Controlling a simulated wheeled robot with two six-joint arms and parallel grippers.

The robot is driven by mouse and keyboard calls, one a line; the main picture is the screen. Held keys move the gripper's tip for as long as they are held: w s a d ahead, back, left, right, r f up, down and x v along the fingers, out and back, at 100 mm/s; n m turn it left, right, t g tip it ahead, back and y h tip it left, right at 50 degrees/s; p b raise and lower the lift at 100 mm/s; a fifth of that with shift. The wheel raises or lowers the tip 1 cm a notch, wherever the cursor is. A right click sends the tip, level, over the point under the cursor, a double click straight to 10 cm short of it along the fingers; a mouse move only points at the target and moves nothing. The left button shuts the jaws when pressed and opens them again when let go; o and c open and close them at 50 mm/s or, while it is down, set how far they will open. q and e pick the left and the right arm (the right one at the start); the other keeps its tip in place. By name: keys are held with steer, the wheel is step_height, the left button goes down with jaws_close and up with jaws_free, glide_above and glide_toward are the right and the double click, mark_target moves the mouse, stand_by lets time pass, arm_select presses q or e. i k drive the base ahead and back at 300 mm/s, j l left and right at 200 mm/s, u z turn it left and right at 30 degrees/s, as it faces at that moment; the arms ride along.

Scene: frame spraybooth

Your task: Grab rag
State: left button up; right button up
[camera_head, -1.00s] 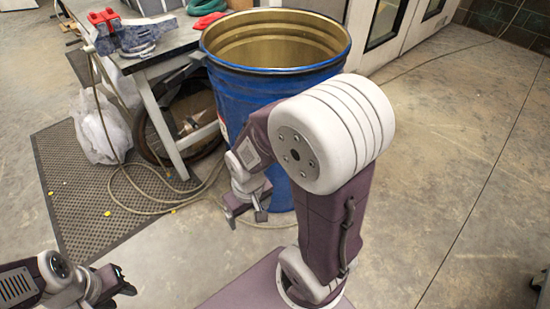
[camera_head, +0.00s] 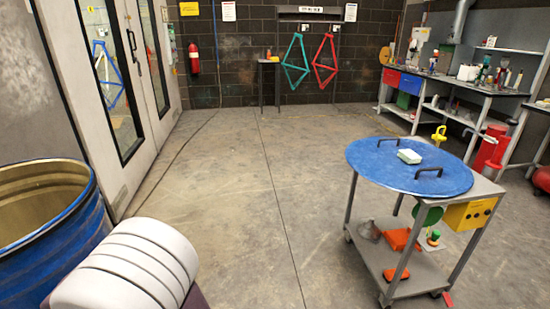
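A small pale green-white folded-looking item (camera_head: 409,156) lies on the round blue lid (camera_head: 365,158) of the cart at right. It may be the rag, but at this size I cannot tell for sure. The lid has two dark handles and rests on top of the metal cart (camera_head: 487,193). Neither of my grippers is in view. Only a white, banded joint of my own arm shows at the bottom left, well away from the cart.
A blue open drum (camera_head: 75,235) stands at the left edge, beside the booth doors (camera_head: 128,60). The cart's lower shelf (camera_head: 425,284) holds orange items. A cluttered workbench (camera_head: 440,75) lines the right back. The floor (camera_head: 235,190) between drum and cart is clear.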

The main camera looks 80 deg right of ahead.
mark_target(408, 156)
steer(key=z, duration=3.75)
steer(key=i+j+u, duration=0.2)
steer(key=i+j, duration=0.15)
steer(key=i, duration=0.15)
steer(key=i+j+u, duration=0.2)
steer(key=i, duration=0.35)
steer(key=i+j+u, duration=0.25)
steer(key=i, duration=0.3)
steer(key=i+u, duration=0.2)
steer(key=i, duration=0.4)
